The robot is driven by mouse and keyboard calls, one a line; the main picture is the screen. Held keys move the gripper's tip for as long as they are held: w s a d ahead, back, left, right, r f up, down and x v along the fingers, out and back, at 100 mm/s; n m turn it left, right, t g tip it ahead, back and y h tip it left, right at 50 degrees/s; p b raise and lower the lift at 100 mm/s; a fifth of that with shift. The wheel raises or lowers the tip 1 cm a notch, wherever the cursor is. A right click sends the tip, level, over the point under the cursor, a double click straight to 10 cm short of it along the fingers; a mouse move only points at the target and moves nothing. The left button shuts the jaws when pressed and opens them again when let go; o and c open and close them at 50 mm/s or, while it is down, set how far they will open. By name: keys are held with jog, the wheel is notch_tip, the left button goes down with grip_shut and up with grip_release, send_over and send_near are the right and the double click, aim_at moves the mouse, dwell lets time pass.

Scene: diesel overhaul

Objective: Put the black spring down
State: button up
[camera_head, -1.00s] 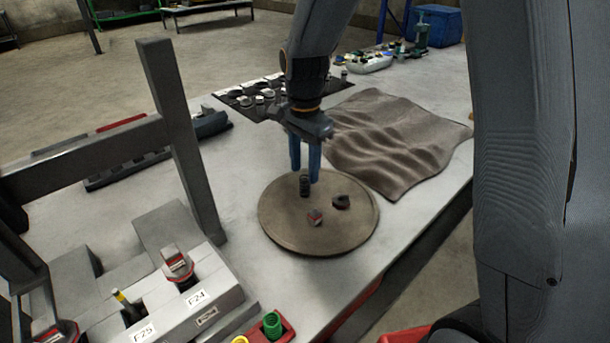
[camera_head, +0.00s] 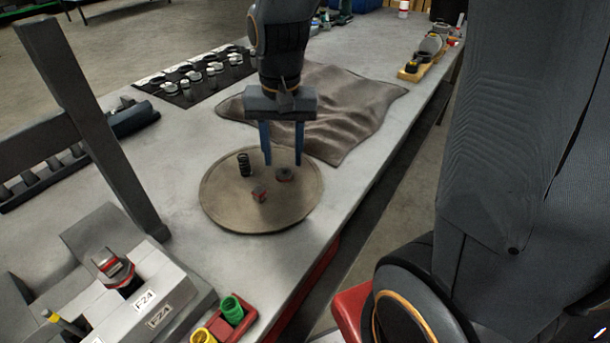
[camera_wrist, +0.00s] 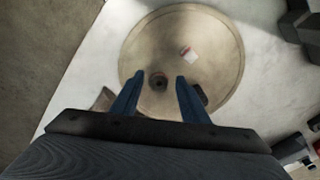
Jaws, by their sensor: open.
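The black spring (camera_head: 244,164) stands upright on the left part of the round tan tray (camera_head: 225,218), clear of my gripper. My gripper (camera_head: 283,162) is open and empty, to the right of the spring, with its two blue fingers pointing down over the tray. A dark ring-like part (camera_head: 284,176) lies on the tray beneath the fingers. In the wrist view this dark part (camera_wrist: 159,82) shows between the fingers, and a dark shape, probably the spring (camera_wrist: 201,95), is partly hidden by the right finger.
A small red and grey part (camera_head: 260,194) lies near the tray's middle. A crumpled brown cloth (camera_head: 350,110) lies behind the tray. A grey block with a post (camera_head: 90,130) stands at left. Green and yellow cups (camera_head: 231,308) are in front. Bench right of the tray is clear.

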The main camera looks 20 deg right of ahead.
jog(key=s+d+f+n, duration=0.1)
jog(key=s, duration=0.1)
jog(key=s+d+f+n, duration=0.1)
jog(key=s+n, duration=0.1)
jog(key=s+d+f+n, duration=0.1)
jog(key=s, duration=0.2)
jog(key=shift+s+d+f+t, duration=0.1)
jog(key=shift+d+f+t, duration=0.15)
jog(key=shift+f+t, duration=0.1)
